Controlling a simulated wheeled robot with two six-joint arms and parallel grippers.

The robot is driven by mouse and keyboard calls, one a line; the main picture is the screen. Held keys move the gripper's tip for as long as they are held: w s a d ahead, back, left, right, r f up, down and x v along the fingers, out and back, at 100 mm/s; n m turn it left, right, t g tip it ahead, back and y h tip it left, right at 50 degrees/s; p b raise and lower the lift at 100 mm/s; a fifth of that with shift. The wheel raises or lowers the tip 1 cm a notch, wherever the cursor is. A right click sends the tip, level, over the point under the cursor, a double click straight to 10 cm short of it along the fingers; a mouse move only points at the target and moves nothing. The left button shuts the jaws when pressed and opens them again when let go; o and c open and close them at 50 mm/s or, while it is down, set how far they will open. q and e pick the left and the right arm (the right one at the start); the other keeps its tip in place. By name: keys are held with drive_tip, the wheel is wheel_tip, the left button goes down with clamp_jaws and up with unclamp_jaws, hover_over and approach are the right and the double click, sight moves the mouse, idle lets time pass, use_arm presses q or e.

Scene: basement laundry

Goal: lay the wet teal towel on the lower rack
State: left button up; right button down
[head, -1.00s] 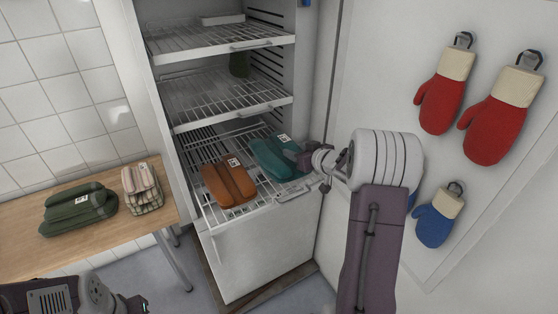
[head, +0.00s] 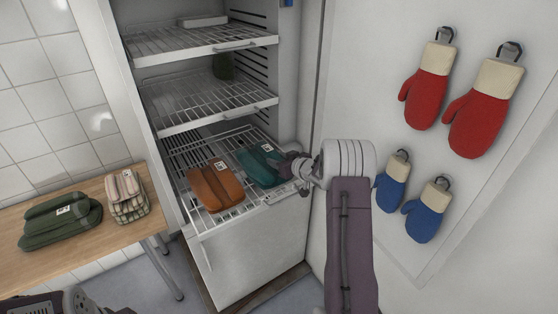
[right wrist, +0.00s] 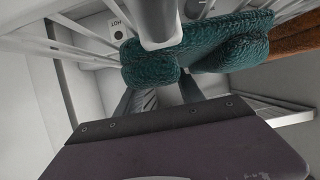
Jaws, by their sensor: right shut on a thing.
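The teal towel (head: 258,165) is folded, with a white tag, on the lower rack (head: 201,218) of the open white cabinet. It lies just right of a folded orange towel (head: 215,187). My right gripper (head: 290,168) is at the teal towel's right end, shut on it. In the right wrist view the teal towel (right wrist: 150,65) shows close up by the rack's white wires, with the orange towel (right wrist: 295,45) beyond it; the fingertips are mostly hidden. My left arm shows only at the bottom left edge of the head view; its gripper (head: 124,311) is almost wholly cut off.
A wooden table (head: 75,250) at left holds a green towel (head: 60,220) and a checked bundle (head: 127,197). Red mitts (head: 427,85) and blue mitts (head: 425,210) hang at right.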

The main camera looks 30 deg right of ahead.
drive_tip(key=c, duration=0.7)
unclamp_jaws()
drive_tip(key=shift+f, duration=0.15)
drive_tip(key=shift+r, duration=0.3)
drive_tip(key=v, duration=1.2)
drive_tip(key=shift+d+p, duration=0.1)
drive_tip(key=shift+p, duration=0.25)
drive_tip(key=shift+f, duration=0.1)
